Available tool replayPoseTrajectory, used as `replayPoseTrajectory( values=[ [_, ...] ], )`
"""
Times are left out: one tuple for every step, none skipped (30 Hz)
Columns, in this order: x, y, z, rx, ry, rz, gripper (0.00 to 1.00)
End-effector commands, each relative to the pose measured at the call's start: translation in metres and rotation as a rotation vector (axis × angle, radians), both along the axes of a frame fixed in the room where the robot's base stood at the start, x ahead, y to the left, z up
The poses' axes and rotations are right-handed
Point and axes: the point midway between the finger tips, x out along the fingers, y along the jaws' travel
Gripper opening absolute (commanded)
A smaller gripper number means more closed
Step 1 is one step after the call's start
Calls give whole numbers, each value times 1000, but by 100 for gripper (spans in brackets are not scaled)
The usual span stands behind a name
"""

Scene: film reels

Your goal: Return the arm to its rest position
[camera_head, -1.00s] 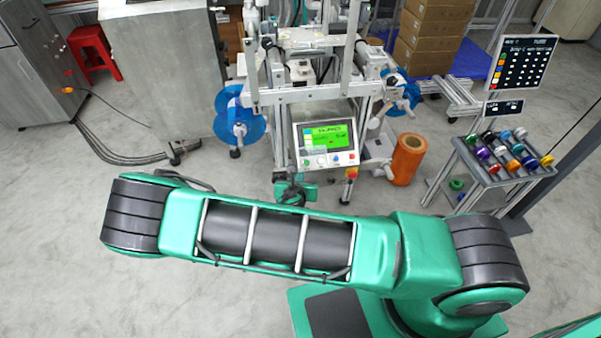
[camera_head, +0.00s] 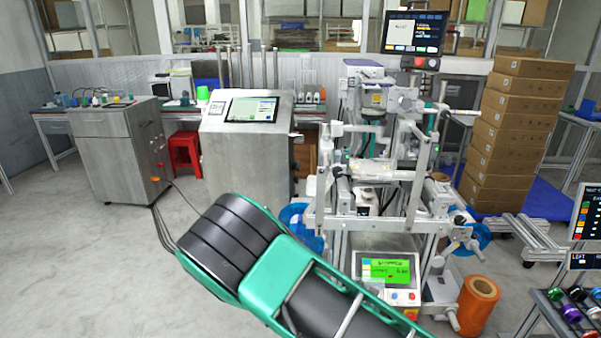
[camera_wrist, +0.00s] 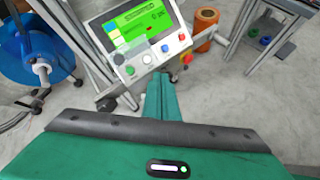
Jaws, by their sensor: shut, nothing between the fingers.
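My green and black arm (camera_head: 318,298) reaches across the lower middle of the head view, with a thick black-banded joint (camera_head: 232,240) at its upper left end. My gripper is outside the head view. In the wrist view my gripper (camera_wrist: 160,92) is a green shape pointing away from the camera, shut and empty. Beyond it stands the machine's control panel (camera_wrist: 140,45) with a green screen and buttons. The panel (camera_head: 387,275) also shows in the head view, to the right of my arm.
The machine frame (camera_head: 375,212) with blue reels (camera_wrist: 38,45) stands ahead. An orange spool (camera_head: 476,306) stands on the floor to its right. A rack of coloured reels (camera_head: 560,318) is at the right edge. Stacked cartons (camera_head: 510,130) stand behind. Grey floor (camera_head: 90,265) is open at left.

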Motion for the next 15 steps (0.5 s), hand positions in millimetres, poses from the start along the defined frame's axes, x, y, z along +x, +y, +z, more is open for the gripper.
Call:
replayPoseTrajectory(
  values=[
    [-1,-13,9,53,-11,-91,0],
    [-3,-20,14,82,-18,-146,0],
    [-6,-30,21,120,-27,-218,0],
    [-9,-37,25,146,-33,-270,0],
    [-11,-44,30,173,-40,-324,0],
    [-15,-53,36,210,-48,-394,0],
    [-18,-60,41,236,-55,-446,0],
    [-21,-66,46,261,-62,-498,0],
    [-26,-74,52,296,-73,-567,0],
    [-29,-80,57,321,-80,-618,0],
    [-33,-86,62,347,-88,-668,0],
    [-38,-93,69,380,-98,-735,0],
    [-42,-99,74,404,-106,-787,0],
    [-46,-104,79,427,-115,-836,0],
    [-52,-111,86,458,-124,-902,0]
  ],
)
